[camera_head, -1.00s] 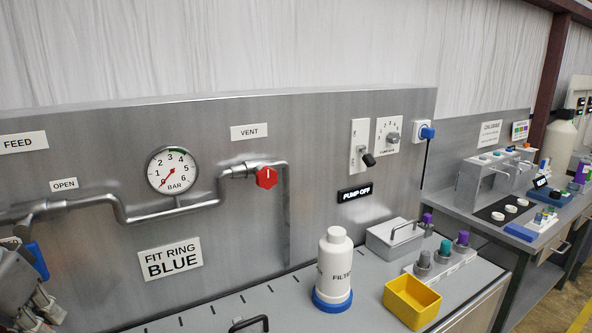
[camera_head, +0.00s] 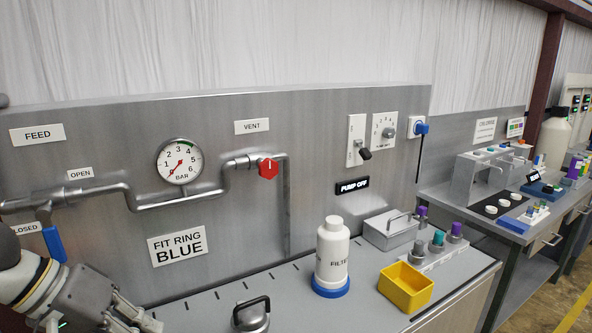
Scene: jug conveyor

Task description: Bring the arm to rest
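My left gripper (camera_head: 130,318) is at the lower left in the head view, low in front of the steel panel and below the blue valve handle (camera_head: 54,243). Its fingers run toward the bottom edge and look empty, but their tips are partly cut off, so I cannot tell how wide they stand. The blue handle hangs down from the feed pipe beside the CLOSED label (camera_head: 27,228), apart from the gripper. My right gripper is not in view.
A white filter jug (camera_head: 332,252) with a blue ring stands on the bench. A yellow bin (camera_head: 405,287), a grey lidded box (camera_head: 390,230) and capped bottles (camera_head: 437,243) stand to its right. A handled grey lid (camera_head: 251,315) is at the front. The gauge (camera_head: 180,162) reads near zero.

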